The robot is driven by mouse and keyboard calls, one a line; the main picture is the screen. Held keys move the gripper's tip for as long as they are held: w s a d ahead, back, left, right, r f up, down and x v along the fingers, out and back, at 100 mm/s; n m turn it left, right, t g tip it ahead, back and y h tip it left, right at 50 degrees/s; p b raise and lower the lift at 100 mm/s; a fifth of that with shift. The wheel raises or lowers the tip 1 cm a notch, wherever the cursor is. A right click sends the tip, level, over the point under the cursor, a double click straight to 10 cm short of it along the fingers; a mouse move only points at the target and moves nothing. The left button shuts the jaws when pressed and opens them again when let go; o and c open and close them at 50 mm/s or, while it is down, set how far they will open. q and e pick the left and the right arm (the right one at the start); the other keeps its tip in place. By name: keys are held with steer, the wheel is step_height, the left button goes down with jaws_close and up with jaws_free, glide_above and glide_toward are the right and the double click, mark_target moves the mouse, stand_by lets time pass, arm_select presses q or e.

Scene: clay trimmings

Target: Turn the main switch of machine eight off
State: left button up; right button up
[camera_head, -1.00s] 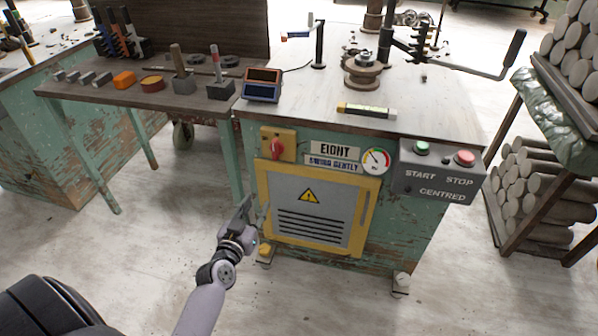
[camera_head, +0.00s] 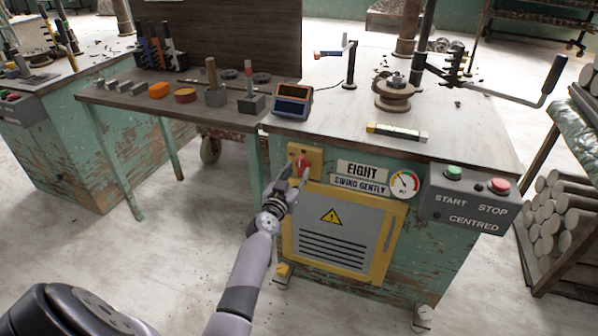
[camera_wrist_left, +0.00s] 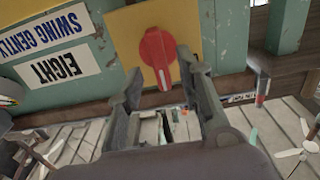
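The main switch (camera_head: 303,162) is a red rotary knob on a yellow plate, at the upper left of the front of machine eight (camera_head: 450,262). The nameplate EIGHT (camera_head: 362,170) is right of it. In the left wrist view the red knob (camera_wrist_left: 158,55) shows large, its handle pointing towards the gripper. My left gripper (camera_head: 298,176) is at the switch; the wrist view shows its two fingers (camera_wrist_left: 160,80) apart, one on each side of the knob's handle. I cannot tell whether they touch it. My right gripper is not in view.
A yellow-framed panel door (camera_head: 345,232) lies below the switch. A gauge (camera_head: 404,184) and a grey box with START (camera_head: 453,173) and STOP (camera_head: 500,186) buttons sit to the right. A tool bench (camera_head: 190,105) stands at left. Floor in front is clear.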

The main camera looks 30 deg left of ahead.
arm_select(q)
steer(key=shift+x, duration=1.3)
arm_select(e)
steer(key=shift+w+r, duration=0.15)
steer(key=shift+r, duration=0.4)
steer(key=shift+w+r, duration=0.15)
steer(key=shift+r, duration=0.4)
arm_select(q)
steer(key=shift+c, duration=0.3)
jaws_close()
